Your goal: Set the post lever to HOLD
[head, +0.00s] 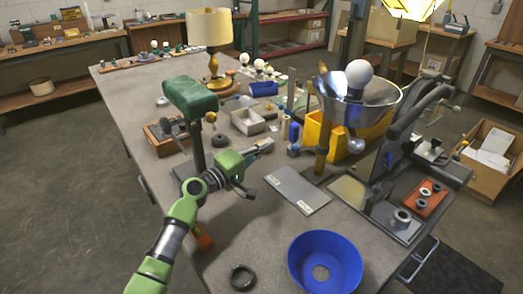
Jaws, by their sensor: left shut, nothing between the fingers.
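My left gripper (264,147) is shut and empty above the grey workbench (252,215), at the end of my green arm. A dark post (198,150) with a green padded head (191,98) stands to its left, apart from it. A small brass ball (210,117) and a dark arm-like part (168,125) show beside this post. A brass post (323,145) stands to the right under a shiny metal bowl (375,100) with a white bulb (359,74). I cannot tell which part is the post lever, and no HOLD mark is readable. My right gripper is not in view.
A grey plate (297,190) lies just right of my left gripper. A blue bowl-shaped shade (325,262) and a black ring (242,277) lie at the front. A grey tray (248,122) and a lamp (210,35) stand behind. A black fixture (395,135) rises at right.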

